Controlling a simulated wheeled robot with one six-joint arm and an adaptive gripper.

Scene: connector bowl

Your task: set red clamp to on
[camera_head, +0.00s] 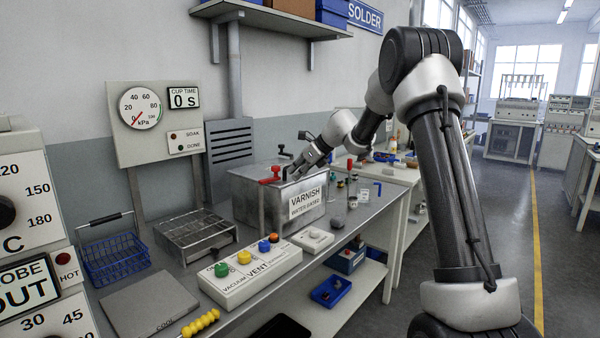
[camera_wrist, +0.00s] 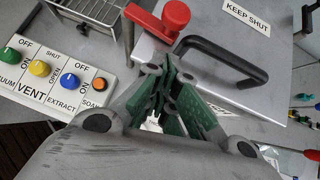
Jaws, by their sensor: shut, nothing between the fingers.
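The red clamp (camera_head: 270,175) sits at the front left edge of the lid of the grey metal varnish tank (camera_head: 245,203). In the wrist view the red clamp (camera_wrist: 168,20) shows a round knob and a flat arm reaching left over the tank's edge. My gripper (camera_head: 294,173) is just right of the clamp, above the lid. In the wrist view my gripper (camera_wrist: 172,68) has its green-padded fingers together and empty. The fingertips are close below the clamp; I cannot tell whether they touch it.
A black lid handle (camera_wrist: 232,62) stands right beside the fingers. A black clamp (camera_wrist: 306,18) is farther right. The button panel (camera_head: 250,270) lies in front of the tank. A wire rack (camera_head: 195,235) and blue basket (camera_head: 112,258) stand to the left.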

